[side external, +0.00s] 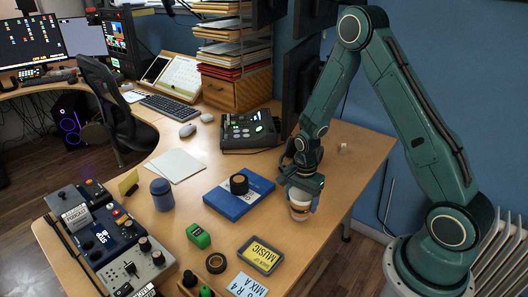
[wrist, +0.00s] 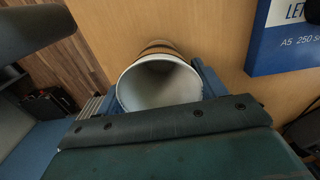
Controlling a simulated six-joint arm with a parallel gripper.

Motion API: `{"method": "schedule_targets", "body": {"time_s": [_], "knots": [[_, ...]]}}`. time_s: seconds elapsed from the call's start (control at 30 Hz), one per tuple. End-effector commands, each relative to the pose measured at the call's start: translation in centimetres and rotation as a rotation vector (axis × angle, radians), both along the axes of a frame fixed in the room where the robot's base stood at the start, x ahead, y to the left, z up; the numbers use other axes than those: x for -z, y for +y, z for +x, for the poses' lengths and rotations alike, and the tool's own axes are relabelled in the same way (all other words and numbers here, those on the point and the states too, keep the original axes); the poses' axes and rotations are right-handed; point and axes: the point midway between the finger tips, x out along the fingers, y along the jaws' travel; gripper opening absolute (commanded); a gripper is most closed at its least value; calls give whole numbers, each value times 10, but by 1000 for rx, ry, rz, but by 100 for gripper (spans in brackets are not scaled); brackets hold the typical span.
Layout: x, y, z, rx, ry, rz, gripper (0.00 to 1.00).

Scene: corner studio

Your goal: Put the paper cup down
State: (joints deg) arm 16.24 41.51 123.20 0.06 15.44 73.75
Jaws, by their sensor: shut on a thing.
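The paper cup (side external: 300,203) is white with a brown band and is upright near the right edge of the desk (side external: 333,185). In the wrist view I look into the open white mouth of the cup (wrist: 160,84). My gripper (side external: 302,192) comes down over it from above and is shut on the cup, one jaw on each side. The jaws also show beside the cup in the wrist view (wrist: 162,92). I cannot tell whether the bottom of the cup touches the desk.
A blue paper box (side external: 232,205) with a dark tape roll (side external: 239,184) on it lies left of the cup. The desk around the cup is bare.

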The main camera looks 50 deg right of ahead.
Motion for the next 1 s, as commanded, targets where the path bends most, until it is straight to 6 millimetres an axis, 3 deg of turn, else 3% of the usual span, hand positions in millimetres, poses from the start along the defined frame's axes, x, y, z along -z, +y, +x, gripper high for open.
{"method": "schedule_targets", "body": {"time_s": [0.13,0.6,0.63,0.73,1.0], "knots": [[10,0,0,0,0,0,49],[14,0,0,0,0,0,49],[14,0,0,0,0,0,72],[14,0,0,0,0,0,91],[14,0,0,0,0,0,91]]}}
